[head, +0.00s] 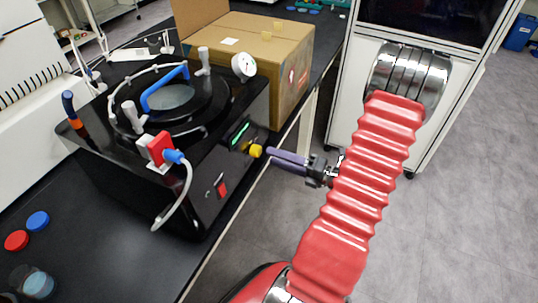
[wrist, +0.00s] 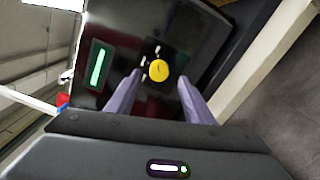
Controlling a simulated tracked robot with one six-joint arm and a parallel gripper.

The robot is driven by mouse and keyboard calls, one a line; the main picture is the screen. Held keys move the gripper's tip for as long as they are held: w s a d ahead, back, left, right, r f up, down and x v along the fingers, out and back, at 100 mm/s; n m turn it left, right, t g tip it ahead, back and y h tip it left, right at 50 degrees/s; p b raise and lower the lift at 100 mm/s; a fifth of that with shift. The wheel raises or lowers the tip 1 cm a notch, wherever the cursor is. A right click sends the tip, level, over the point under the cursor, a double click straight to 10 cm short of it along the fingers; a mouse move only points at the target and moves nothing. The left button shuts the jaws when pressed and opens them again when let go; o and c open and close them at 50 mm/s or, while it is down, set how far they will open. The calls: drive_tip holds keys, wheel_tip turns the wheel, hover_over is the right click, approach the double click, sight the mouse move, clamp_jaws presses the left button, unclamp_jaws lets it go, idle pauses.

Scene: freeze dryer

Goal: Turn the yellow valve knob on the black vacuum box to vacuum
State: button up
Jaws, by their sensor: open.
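The black vacuum box (head: 185,195) stands on the black bench, with a round lid and a blue handle on top. Its yellow valve knob (head: 256,151) sticks out of the front panel, right of a lit green display. In the wrist view the knob (wrist: 158,70) shows as a yellow disc with a small dark mark, with short white marks to its upper left. My gripper (head: 271,156) is open, its purple fingers pointing at the knob. In the wrist view the fingers (wrist: 158,84) lie left and right of the knob's line. I cannot tell whether they reach around it; no contact shows.
A cardboard box (head: 265,55) stands behind the vacuum box. A red valve piece with a blue fitting (head: 173,156) and pale hose is at the box's front corner. A red switch (head: 222,188) sits low on the panel. The floor to the right is clear.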

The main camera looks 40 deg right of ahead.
drive_tip(key=v, duration=0.8)
drive_tip(key=shift+s, duration=0.25)
drive_tip(key=shift+d, duration=0.1)
